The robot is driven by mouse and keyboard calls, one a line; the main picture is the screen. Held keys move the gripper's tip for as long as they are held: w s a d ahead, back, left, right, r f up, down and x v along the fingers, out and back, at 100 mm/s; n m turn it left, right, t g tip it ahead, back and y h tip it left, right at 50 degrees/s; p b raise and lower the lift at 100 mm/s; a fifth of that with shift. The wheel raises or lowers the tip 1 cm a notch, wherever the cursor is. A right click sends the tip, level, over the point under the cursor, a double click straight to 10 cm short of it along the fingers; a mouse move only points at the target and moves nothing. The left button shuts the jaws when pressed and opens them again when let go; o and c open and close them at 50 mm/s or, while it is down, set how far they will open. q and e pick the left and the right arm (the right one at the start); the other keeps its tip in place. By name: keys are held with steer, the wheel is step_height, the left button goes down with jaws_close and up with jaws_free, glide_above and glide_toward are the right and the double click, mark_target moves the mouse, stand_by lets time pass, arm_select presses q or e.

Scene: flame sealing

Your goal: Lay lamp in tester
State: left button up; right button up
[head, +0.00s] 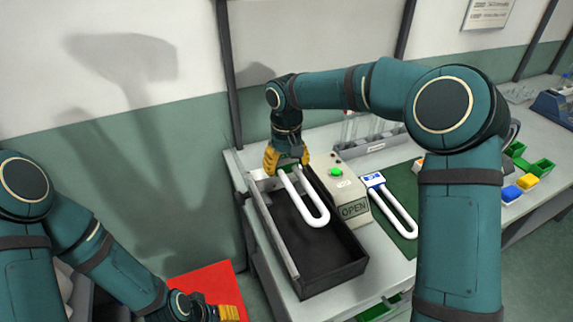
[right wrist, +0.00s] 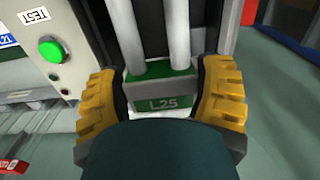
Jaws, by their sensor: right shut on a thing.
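My right gripper (head: 287,164) is shut on the green base of a lamp (head: 312,206). The lamp has a white U-shaped tube that points toward the front. In the right wrist view the base (right wrist: 162,92) reads "L25" and sits between the yellow fingers (right wrist: 160,95). The lamp is over the far part of the tester's open black tray (head: 318,268); I cannot tell whether it touches the tray floor. The tester's control box (head: 340,186) has a green button and a display reading "OPEN". My left gripper (head: 228,313) is low at the bottom edge, mostly cut off.
A second lamp with a blue base (head: 374,179) lies on a green mat (head: 407,240) right of the tester. A rack of glass tubes (head: 372,146) stands behind. Green, blue and yellow bins (head: 527,181) are far right. A red surface (head: 205,284) lies left of the table.

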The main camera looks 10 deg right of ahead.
arm_select(q)
step_height(320, 180, up, 6)
steer(key=w+p, duration=0.2)
steer(key=p, duration=0.4)
arm_select(e)
steer(key=shift+s+r, duration=0.1)
steer(key=shift+r, duration=0.8)
steer(key=shift+f+g+b, duration=0.3)
steer(key=shift+b, duration=0.05)
steer(key=b, duration=0.6)
glide_above(286, 200)
steer(key=shift+s+f, duration=0.15)
steer(key=shift+f, duration=2.15)
steer(key=shift+s+f, duration=0.15)
steer(key=shift+f, duration=2.1)
arm_select(q)
step_height(286, 200, down, 7)
steer(key=s+b, duration=0.1)
steer(key=s, duration=0.1)
steer(key=shift+s, duration=0.25)
arm_select(e)
steer(key=shift+w+f, duration=0.2)
steer(key=shift+f, duration=0.35)
steer(key=shift+w+f, duration=0.2)
steer(key=shift+f, duration=0.35)
arm_select(q)
steer(key=shift+f, duration=0.1)
arm_select(e)
steer(key=o, duration=1.3)
steer(key=shift+c, duration=0.2)
